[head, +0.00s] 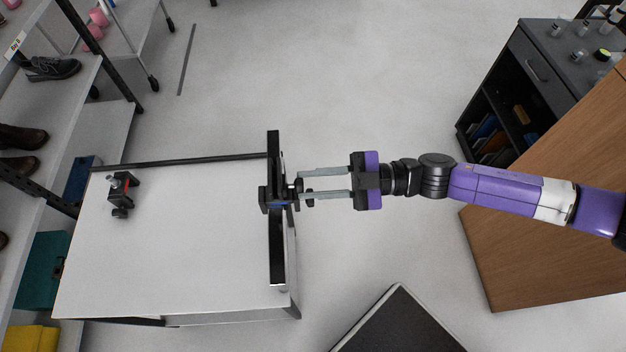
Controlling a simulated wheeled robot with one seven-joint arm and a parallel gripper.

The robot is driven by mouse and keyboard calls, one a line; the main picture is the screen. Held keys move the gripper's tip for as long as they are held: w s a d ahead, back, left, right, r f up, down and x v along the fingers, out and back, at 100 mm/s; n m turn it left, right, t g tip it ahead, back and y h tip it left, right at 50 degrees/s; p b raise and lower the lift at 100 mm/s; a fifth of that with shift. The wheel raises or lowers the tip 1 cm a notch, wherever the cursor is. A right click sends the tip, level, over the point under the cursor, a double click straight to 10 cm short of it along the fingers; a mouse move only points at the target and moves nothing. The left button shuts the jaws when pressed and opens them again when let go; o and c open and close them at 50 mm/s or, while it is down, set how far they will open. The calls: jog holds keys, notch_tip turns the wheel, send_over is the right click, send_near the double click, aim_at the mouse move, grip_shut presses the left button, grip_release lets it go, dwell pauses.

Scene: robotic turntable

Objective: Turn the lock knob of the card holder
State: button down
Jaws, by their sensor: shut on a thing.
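The card holder (268,197) is a small black block with a bit of blue, mounted on an upright black rail (276,255) at the right edge of the white table. Its dark lock knob (297,187) sticks out to the right. My gripper (303,184) reaches in from the right, its two long grey fingers level and pointing left. The fingertips are on either side of the knob, and the gripper is shut on it. The fingertips partly hide the knob, so its turn angle cannot be read.
A black clamp-like device (122,192) stands on the left of the white table (180,260). A thin black bar (190,160) runs along its back edge. Shelves with shoes are at left, a dark cabinet (540,75) and wooden desk (545,215) at right. Open floor lies behind the arm.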

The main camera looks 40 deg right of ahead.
dwell(0.3)
jog(key=c, duration=1.1)
grip_release()
jog(key=shift+b+v, duration=1)
jog(key=shift+v, duration=2.95)
